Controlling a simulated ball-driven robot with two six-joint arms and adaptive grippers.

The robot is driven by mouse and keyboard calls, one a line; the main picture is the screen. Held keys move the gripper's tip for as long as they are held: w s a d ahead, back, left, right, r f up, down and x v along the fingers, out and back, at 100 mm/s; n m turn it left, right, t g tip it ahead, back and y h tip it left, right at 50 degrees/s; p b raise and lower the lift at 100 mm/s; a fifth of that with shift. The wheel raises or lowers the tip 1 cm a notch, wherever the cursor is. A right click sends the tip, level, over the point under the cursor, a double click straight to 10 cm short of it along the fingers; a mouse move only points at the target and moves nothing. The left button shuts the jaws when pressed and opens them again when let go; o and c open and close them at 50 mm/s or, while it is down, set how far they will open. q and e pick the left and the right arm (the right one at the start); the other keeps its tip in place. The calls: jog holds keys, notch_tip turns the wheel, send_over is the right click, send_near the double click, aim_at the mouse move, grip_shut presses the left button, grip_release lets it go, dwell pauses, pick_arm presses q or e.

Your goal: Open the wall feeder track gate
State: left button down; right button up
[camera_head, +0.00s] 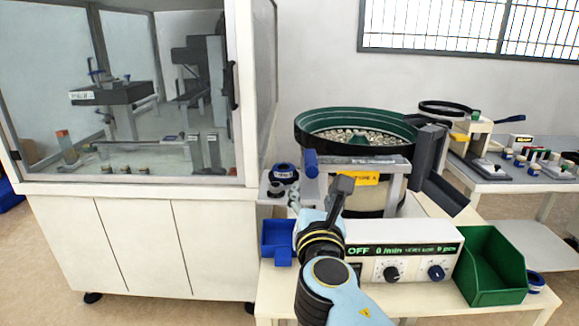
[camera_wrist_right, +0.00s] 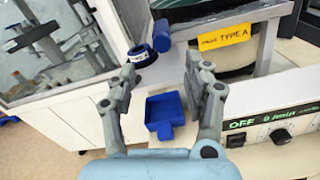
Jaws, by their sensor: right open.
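The feeder bowl (camera_head: 352,136), dark green and full of small parts, stands against the wall on the bench. A grey track (camera_head: 365,160) runs along its front above a yellow "TYPE A" label (camera_head: 365,179). A blue cylindrical handle (camera_head: 311,163), apparently the gate's, stands at the track's left end; it also shows in the right wrist view (camera_wrist_right: 162,35). My right gripper (camera_head: 343,187) is in front of the track, to the right of the handle in the head view. In the right wrist view the gripper (camera_wrist_right: 160,68) is open and empty, with the handle beyond its fingertips. My left gripper is out of view.
A feeder controller (camera_head: 410,252) reading OFF stands below the track, with a green bin (camera_head: 492,267) to its right. A small blue bin (camera_head: 277,238) and a blue-black ring (camera_head: 284,172) are at the left. A glazed cabinet (camera_head: 130,190) bounds the left side.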

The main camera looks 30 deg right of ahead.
aim_at(312, 173)
jog(key=x, duration=1)
jog(key=shift+w+d+f, duration=0.1)
jog(key=shift+w+d, duration=0.1)
jog(key=shift+c, duration=0.4)
grip_shut()
